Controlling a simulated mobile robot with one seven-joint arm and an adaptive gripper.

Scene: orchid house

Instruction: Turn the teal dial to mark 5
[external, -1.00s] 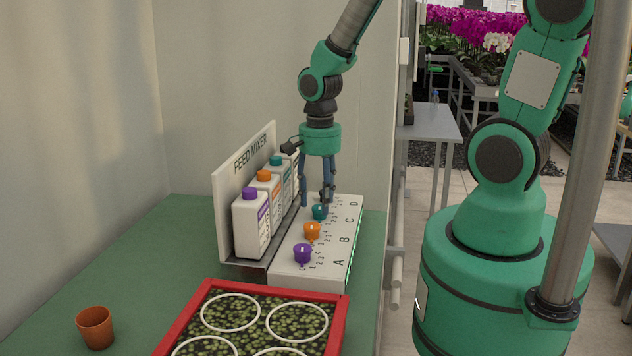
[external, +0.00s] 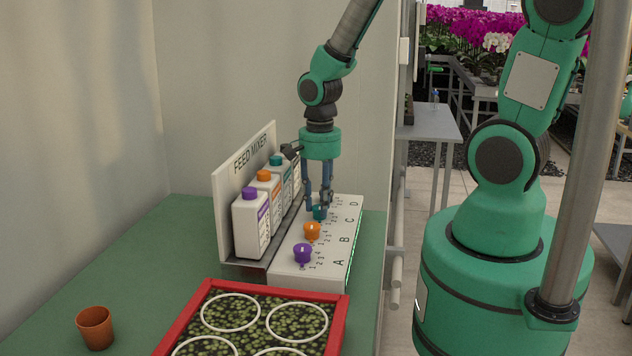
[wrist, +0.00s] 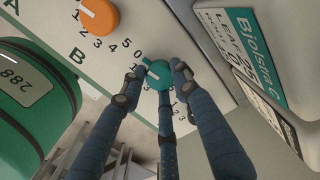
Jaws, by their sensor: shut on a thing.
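The teal dial (external: 319,213) sits on the sloped white panel (external: 338,237) of the feed mixer, beyond the orange dial. My gripper (external: 318,204) points down over it, with fingertips on its sides. In the wrist view my gripper (wrist: 157,78) is shut on the teal dial (wrist: 156,72), one finger on each side and another below. A pointer tab on the dial faces up and left, towards the small printed numbers. The fingers hide part of the scale, so I cannot tell the exact mark.
An orange dial (external: 312,231) and a purple dial (external: 302,253) stand nearer on the panel. Capped bottles (external: 250,225) line its left side. A red-framed tray (external: 342,315) and a terracotta pot (external: 95,328) are in front. The green bench is clear at left.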

